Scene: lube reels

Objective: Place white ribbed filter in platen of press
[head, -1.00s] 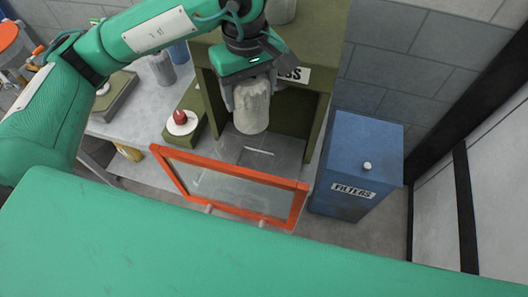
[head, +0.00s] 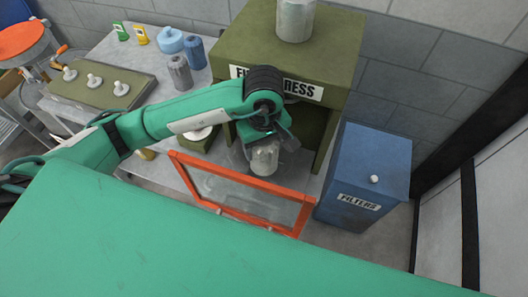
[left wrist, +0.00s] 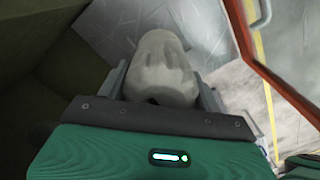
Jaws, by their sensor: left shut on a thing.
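The olive press (head: 345,50) stands at the centre of the head view, its front open and its orange-framed glass door (head: 245,190) swung out. My left gripper (head: 266,153) is shut on the whitish ribbed filter (head: 265,160) at the front opening of the press. In the left wrist view the filter (left wrist: 160,65) sits between the two fingers, over the grey metal platen (left wrist: 108,25). I cannot tell whether the filter touches the platen. My forearm hides much of the opening. My right gripper is not in view.
A blue FILTERS bin (head: 365,165) stands right of the press. A whitish cylinder (head: 295,18) stands on top of the press. Grey (head: 180,72) and blue (head: 195,50) cylinders stand on the bench to the left, near a control panel (head: 100,85). The door's frame stands close in front of the gripper.

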